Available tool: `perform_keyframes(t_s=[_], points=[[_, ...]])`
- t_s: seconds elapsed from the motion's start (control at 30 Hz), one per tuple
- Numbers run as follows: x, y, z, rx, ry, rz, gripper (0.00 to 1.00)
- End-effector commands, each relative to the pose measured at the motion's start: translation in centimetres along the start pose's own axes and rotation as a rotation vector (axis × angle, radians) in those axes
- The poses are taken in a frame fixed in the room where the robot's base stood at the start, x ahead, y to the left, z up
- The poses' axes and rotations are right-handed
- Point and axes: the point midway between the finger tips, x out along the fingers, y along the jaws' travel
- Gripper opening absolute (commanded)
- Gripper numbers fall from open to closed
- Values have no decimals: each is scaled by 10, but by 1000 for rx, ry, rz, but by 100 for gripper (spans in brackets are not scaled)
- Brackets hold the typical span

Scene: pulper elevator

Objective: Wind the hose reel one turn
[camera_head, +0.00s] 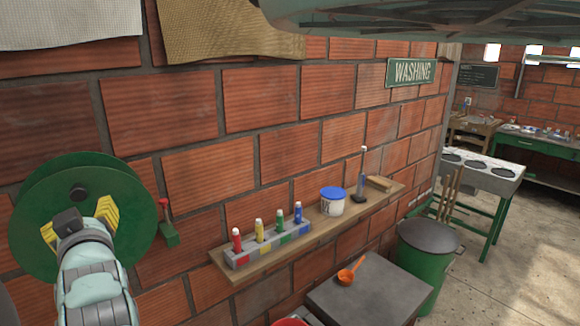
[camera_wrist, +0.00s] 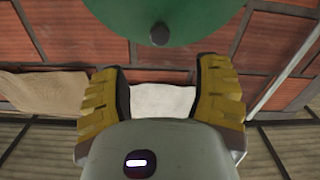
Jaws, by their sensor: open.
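The hose reel (camera_head: 130,181) is a round green disc on the brick wall at the left of the head view. A dark round knob (camera_head: 80,192) sits on its face. In the wrist view the green disc (camera_wrist: 155,12) is at the top, with the dark knob (camera_wrist: 159,34) sticking out at its lower edge. My gripper (camera_head: 80,218) is in front of the reel, just below the knob in the picture. Its yellow fingers (camera_wrist: 165,95) are spread apart with nothing between them, and the knob shows beyond their tips. Part of the reel is hidden behind my gripper.
A red-handled valve (camera_head: 166,225) is right of the reel. A wooden shelf (camera_head: 235,274) holds several coloured bottles and a white tub (camera_head: 332,203). Below are a grey-topped box (camera_head: 385,300) with an orange scoop (camera_head: 349,271) and a green bin (camera_head: 428,262). Floor is clear at far right.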

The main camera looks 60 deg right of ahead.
Motion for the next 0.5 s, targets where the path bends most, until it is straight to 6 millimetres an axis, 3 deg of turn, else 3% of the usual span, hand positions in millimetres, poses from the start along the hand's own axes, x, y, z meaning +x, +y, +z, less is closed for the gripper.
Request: perform_keyframes(t_s=[0.5], points=[[56, -1, -5, 3, -2, -5, 63]])
